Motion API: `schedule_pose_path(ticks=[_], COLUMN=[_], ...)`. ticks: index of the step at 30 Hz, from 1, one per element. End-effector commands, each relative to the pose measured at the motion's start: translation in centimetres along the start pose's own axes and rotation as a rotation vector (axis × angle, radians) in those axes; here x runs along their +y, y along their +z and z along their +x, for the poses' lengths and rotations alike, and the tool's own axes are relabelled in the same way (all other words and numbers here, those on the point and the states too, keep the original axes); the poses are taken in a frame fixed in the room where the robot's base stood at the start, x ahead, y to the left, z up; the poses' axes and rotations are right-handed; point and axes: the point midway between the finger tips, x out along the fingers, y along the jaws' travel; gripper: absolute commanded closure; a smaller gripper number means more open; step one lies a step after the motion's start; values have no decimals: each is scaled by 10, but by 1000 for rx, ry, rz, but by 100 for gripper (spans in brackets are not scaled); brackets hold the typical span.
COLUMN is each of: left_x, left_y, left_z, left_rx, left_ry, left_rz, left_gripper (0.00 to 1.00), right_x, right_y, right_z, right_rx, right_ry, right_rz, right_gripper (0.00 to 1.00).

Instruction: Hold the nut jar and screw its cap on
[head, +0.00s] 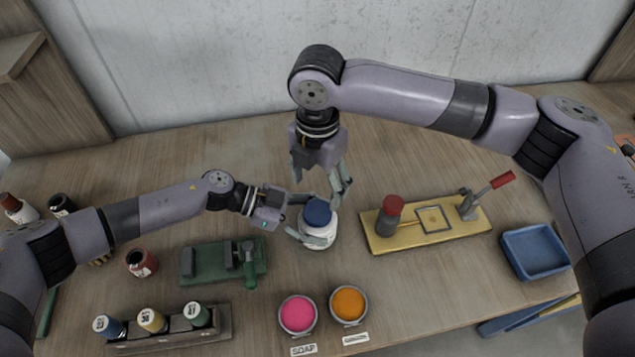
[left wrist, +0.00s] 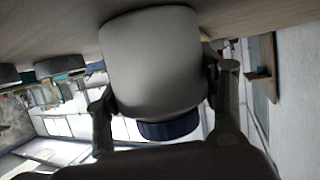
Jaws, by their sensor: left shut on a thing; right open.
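The nut jar (head: 319,236) is white with a label and stands upright on the table in the head view. Its blue cap (head: 318,211) sits on top of it; I cannot tell how tightly. My left gripper (head: 312,233) is shut around the jar's body from the left. In the left wrist view the jar (left wrist: 155,62) fills the space between the fingers, with the blue cap (left wrist: 168,129) at its lower end in the picture. My right gripper (head: 320,190) points down from above, open, with its fingers just above and beside the cap. Whether they touch it is unclear.
A yellow plate fixture (head: 385,243) with a red-handled lever stands to the right, and a blue tray (head: 535,251) beyond it. A green vise (head: 215,262) is to the left. Pink (head: 298,314) and orange (head: 348,304) pots stand in front, with a spool rack (head: 170,341) at front left.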

Motion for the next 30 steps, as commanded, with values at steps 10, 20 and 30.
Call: schedule_pose_path(ticks=[10, 20, 30], left_x=[0, 0, 0], left_y=[0, 0, 0], left_z=[0, 0, 0], left_rx=[0, -1, -1], left_ry=[0, 0, -1], left_rz=[-1, -1, 0], left_gripper=[100, 100, 100], right_x=[-1, 0, 0], right_y=[0, 0, 0], right_z=[35, 75, 80], right_rx=[1, 0, 0], right_ry=[-4, -1, 0], right_rz=[1, 1, 1], right_gripper=[35, 35, 35])
